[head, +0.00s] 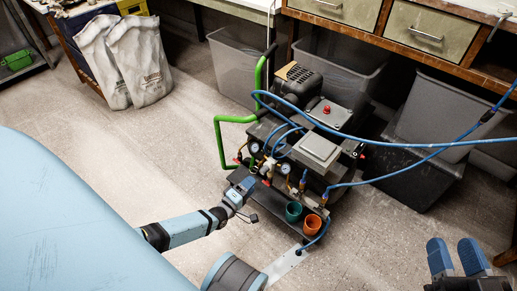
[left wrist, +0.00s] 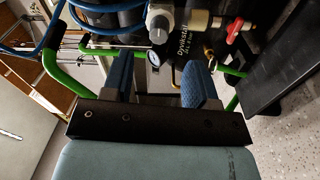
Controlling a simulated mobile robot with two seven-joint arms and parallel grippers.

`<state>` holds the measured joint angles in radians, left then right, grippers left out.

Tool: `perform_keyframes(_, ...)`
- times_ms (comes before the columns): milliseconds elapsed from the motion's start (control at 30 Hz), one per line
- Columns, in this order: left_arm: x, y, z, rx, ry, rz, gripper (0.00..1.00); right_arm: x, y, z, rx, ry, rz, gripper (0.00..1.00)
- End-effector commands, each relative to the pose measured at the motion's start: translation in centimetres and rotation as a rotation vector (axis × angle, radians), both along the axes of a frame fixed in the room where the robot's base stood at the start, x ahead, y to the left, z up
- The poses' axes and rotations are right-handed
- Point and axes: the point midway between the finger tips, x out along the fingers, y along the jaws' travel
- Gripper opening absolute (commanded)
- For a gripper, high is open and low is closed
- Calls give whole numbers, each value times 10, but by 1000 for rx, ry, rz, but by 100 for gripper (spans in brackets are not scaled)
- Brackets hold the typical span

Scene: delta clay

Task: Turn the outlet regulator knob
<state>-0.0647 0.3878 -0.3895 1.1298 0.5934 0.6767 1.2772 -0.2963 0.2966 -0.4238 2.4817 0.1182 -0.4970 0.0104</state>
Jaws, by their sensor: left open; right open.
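The compressor (head: 300,150) stands on the floor with gauges and regulator fittings on its near side. My left gripper (head: 246,186) is just in front of these fittings, open and empty. In the left wrist view its two blue fingers (left wrist: 160,68) stand apart. Beyond them is a silver regulator body with a dark round knob (left wrist: 158,35). A small round gauge (left wrist: 153,60) shows between the fingers. I cannot tell for sure whether this knob is the outlet one, nor which head-view fitting it is. My right gripper (head: 457,257) is open and empty at the lower right, far from the compressor.
A green handle frame (head: 220,145) rises left of the fittings. A red valve lever (left wrist: 236,27) sits right of the knob. Blue hoses (head: 400,144) cross to the right. Green and orange cups (head: 312,223) stand low in front. Grey bins (head: 238,70) stand behind.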

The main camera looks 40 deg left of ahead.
Motion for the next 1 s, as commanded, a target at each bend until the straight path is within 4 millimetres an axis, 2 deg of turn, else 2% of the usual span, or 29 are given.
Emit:
perform_keyframes(100,-27,2,1,0,3,0,54,-6,3,-1,27,64,0,43)
perform_keyframes(333,-56,4,-2,-1,1,0,54,-11,6,-5,68,123,0,43)
perform_keyframes(500,-62,5,-3,-1,-1,0,54,-13,7,-9,72,142,1,43)
perform_keyframes(1000,-61,4,-3,0,0,0,54,-12,7,-8,71,134,2,43)
